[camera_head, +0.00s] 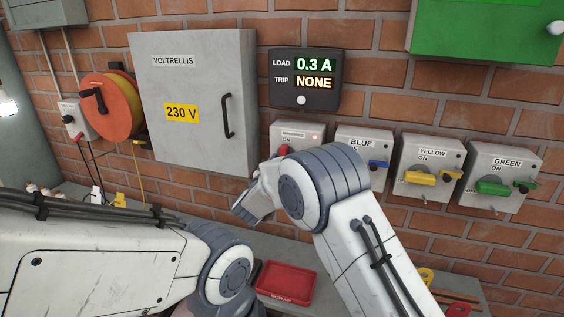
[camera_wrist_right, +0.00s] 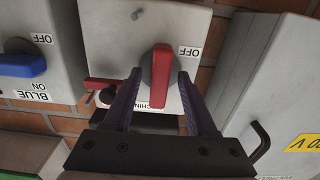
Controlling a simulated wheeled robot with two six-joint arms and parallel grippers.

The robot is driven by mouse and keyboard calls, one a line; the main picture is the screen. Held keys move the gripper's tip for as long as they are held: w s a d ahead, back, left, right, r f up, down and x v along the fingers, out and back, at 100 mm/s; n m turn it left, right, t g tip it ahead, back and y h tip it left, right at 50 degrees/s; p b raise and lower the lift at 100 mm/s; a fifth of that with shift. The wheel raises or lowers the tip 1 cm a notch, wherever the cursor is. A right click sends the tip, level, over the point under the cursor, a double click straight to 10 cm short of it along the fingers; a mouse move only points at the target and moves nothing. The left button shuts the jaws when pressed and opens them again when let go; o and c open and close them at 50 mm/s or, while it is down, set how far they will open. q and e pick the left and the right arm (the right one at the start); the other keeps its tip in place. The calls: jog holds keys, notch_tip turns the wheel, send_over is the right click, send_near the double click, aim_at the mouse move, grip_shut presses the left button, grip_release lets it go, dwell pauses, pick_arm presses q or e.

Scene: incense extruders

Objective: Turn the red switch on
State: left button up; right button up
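The red switch (camera_head: 283,150) is on the leftmost grey box (camera_head: 305,130) on the brick wall, partly hidden by my right arm. The right wrist view, which is upside down, shows its red handle (camera_wrist_right: 160,80) standing vertical, with OFF printed to its upper right. The ON mark is hidden. My right gripper (camera_wrist_right: 159,88) is open, its dark fingers on either side of the handle with small gaps visible. Its fingers are hidden behind the arm in the head view. My left arm comes in from the left; its gripper is not in view.
Blue (camera_head: 365,155), yellow (camera_head: 428,172) and green (camera_head: 497,180) switch boxes hang to the right. A meter (camera_head: 306,80) above reads 0.3 A, trip NONE. A grey cabinet (camera_head: 195,95) stands left. A red tray (camera_head: 286,284) lies on the shelf below.

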jog(key=b+v, duration=0.3)
jog(key=v, duration=0.7)
jog(key=shift+s+b, duration=0.25)
jog(key=shift+b, duration=0.15)
